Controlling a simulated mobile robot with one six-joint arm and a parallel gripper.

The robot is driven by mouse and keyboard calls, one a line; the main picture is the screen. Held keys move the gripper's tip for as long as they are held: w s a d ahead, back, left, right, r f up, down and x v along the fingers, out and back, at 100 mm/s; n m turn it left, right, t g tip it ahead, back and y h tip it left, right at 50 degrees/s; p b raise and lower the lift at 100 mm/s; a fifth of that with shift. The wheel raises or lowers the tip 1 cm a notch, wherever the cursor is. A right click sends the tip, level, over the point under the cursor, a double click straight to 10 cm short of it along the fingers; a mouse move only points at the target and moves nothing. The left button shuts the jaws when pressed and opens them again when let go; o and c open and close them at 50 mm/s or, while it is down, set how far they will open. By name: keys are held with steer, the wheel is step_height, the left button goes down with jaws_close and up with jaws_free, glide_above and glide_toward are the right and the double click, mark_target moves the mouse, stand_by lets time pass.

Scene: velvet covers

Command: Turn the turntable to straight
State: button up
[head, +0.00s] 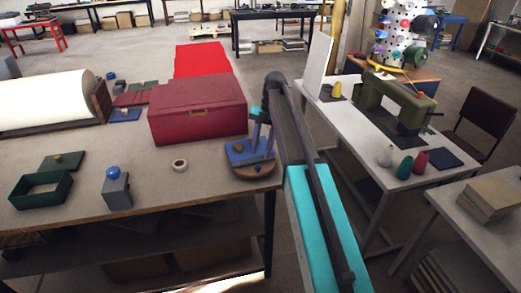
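The turntable (252,170) is a low round wooden disc at the right front corner of the big workbench, with blue parts on top. It seems turned at an angle to the bench edge, but its exact heading is hard to read. My dark arm rises from the lower right and bends down toward it. My gripper (261,128) appears to be just above or at the turntable, with a small cyan part behind it. Two blue upright bars stand over the disc; I cannot tell whether they are fingers or turntable parts. Contact is unclear.
A dark red case (198,110) stands behind and left of the turntable. A tape roll (180,164), a grey block with a blue knob (116,190) and a green box (40,190) lie farther left. A sewing machine (396,98) stands on the right table.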

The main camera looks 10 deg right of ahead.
steer(key=p+v, duration=0.7)
steer(key=v, duration=0.1)
steer(key=shift+r, duration=0.2)
stand_by(0.3)
steer(key=shift+c, duration=0.2)
